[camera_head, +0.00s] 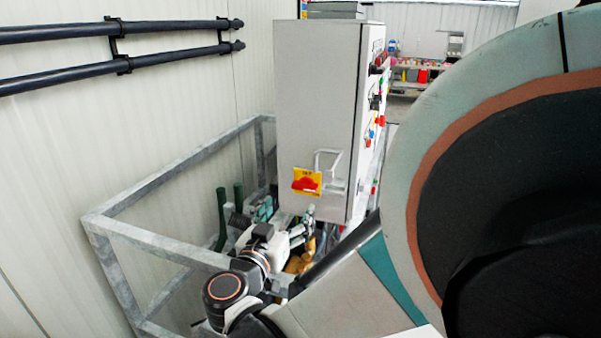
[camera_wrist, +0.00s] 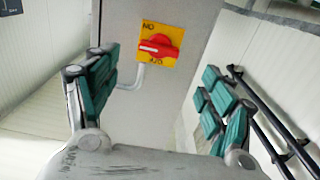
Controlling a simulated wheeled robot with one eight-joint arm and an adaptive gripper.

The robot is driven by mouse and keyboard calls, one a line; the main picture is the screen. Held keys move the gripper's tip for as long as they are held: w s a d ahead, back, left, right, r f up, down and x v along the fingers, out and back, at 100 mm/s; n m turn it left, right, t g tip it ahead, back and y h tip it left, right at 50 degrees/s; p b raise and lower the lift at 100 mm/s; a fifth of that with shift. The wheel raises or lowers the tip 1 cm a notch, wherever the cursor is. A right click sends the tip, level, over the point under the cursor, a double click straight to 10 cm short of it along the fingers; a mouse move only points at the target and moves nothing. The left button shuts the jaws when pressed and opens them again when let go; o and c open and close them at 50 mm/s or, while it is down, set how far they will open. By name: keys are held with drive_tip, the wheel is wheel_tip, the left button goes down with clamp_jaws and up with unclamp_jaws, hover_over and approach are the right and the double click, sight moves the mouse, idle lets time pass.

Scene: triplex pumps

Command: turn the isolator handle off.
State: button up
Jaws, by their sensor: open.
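The isolator handle is a red rotary knob (camera_head: 306,185) on a yellow plate (camera_head: 314,176), low on the grey cabinet's near side. In the wrist view the red handle (camera_wrist: 158,46) lies roughly crosswise on the yellow plate (camera_wrist: 169,63). The plate's lettering appears upside down, and I cannot read the handle's setting for certain. My gripper (camera_head: 286,214) is below the handle in the head view, apart from it. In the wrist view my gripper (camera_wrist: 155,75) is open and empty, its teal-padded fingers wide apart, with the handle beyond and between them.
The grey cabinet (camera_head: 316,110) has a bent metal bracket (camera_head: 328,160) beside the plate. A metal frame rail (camera_head: 150,237) runs around the space below. Dark pipes (camera_head: 120,60) run along the left wall. Dark green upright parts (camera_head: 221,215) stand near my gripper.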

sight(303, 190)
drive_tip(key=b+x, duration=0.1)
drive_tip(key=x, duration=0.9)
drive_tip(key=shift+f+b, duration=0.1)
drive_tip(key=shift+b, duration=0.3)
drive_tip(key=shift+s, duration=0.1)
drive_tip(key=c, duration=1.1)
